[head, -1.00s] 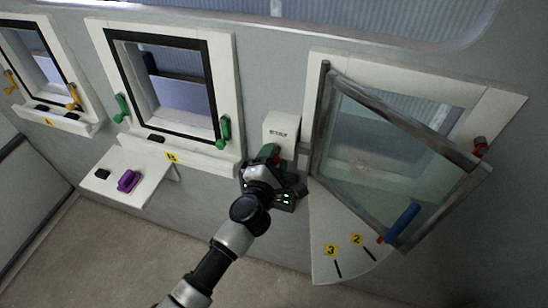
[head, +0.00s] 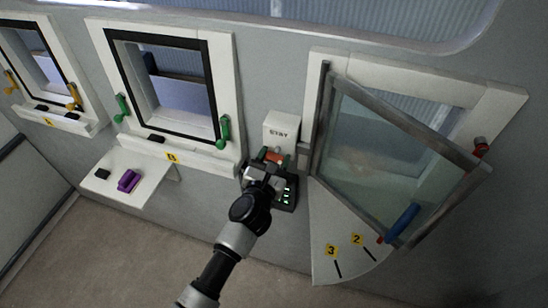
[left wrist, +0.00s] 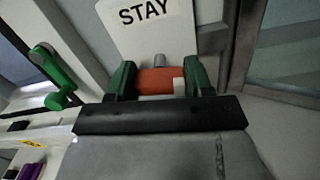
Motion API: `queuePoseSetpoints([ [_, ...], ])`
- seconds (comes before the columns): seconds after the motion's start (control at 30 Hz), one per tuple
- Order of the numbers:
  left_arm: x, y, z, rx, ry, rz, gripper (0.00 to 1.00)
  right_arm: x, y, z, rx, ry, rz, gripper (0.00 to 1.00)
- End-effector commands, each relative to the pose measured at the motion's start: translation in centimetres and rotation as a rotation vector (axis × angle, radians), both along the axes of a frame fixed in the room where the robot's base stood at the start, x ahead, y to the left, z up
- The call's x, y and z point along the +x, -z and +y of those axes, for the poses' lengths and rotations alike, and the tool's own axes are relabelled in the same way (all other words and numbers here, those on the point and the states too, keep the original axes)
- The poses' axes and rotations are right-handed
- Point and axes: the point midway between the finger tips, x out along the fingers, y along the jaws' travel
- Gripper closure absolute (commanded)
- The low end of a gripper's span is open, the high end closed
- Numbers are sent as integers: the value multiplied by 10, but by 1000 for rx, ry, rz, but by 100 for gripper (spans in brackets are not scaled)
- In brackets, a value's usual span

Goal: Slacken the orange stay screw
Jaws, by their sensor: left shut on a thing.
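The orange stay screw (left wrist: 158,81) sits below the white STAY plate (left wrist: 148,22) in the left wrist view. A pale mark shows on the right part of the screw. My left gripper (left wrist: 160,80) has one green finger on each side of the screw and is shut on it. In the head view the screw (head: 273,156) shows as a small orange patch between the fingers of my left gripper (head: 272,158), under the STAY box (head: 281,130). The gripper body hides the lower part of the screw. My right gripper is not in view.
The hinged glass window (head: 385,150) stands open to the right, with a blue handle (head: 403,221) at its lower edge. A white quadrant (head: 325,225) marked 2 and 3 lies below it. A shelf (head: 150,178) with a purple block (head: 129,181) is at left.

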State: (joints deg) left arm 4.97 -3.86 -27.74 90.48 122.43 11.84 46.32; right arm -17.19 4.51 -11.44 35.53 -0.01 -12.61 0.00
Motion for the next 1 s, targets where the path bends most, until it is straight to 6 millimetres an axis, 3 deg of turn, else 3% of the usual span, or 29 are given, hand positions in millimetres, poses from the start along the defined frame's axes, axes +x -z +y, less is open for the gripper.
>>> queuePoseSetpoints([
  [0.3, -1, 3, 0, -99, -1, 39, 73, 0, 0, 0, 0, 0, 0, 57],
  [0.8, -1, 4, 0, -112, -1, 45, 73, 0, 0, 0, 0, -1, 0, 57],
  [0.83, -1, 4, 0, -112, -1, 45, 46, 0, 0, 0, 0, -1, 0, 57],
  [1.0, -1, 2, 0, -113, -1, 42, 23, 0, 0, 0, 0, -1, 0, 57],
])
